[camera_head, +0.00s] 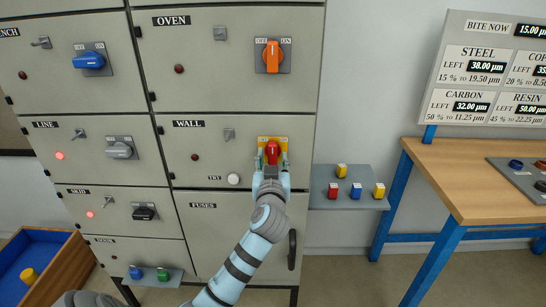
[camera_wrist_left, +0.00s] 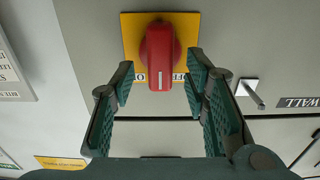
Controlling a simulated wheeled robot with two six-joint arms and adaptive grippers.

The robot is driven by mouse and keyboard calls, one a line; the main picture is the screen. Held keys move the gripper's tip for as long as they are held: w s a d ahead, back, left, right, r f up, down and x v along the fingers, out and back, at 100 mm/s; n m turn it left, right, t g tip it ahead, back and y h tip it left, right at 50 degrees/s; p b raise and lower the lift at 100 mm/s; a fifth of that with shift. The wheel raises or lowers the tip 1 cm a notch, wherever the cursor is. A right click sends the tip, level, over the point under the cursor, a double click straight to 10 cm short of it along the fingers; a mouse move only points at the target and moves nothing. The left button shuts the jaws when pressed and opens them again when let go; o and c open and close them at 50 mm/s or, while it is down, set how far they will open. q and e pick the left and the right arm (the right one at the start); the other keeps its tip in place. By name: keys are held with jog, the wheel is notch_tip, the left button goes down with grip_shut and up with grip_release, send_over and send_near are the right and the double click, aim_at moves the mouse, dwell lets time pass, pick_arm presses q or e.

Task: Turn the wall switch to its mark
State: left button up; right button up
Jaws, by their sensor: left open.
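The wall switch is a red rotary handle (camera_head: 272,153) on a yellow plate (camera_head: 262,140), on the cabinet door labelled WALL. In the left wrist view the red handle (camera_wrist_left: 160,52) stands upright in the picture, with a white line on its lower end. The yellow plate (camera_wrist_left: 131,24) shows behind it, its lettering partly covered. My left gripper (camera_head: 272,164) is open in front of the switch. In the left wrist view its fingers (camera_wrist_left: 161,80) are on either side of the handle's lower end, with gaps visible. My right gripper is not in view.
Similar switches are nearby: orange OVEN (camera_head: 272,57), blue (camera_head: 89,60), grey LINE (camera_head: 120,149), black (camera_head: 144,212). A white TRY button (camera_head: 234,179) is below left. A small shelf (camera_head: 325,203) with coloured blocks and a wooden table (camera_head: 468,180) are at right.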

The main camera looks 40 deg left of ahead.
pick_arm(q)
jog(key=shift+x, duration=0.8)
jog(key=shift+c, duration=0.2)
grip_shut()
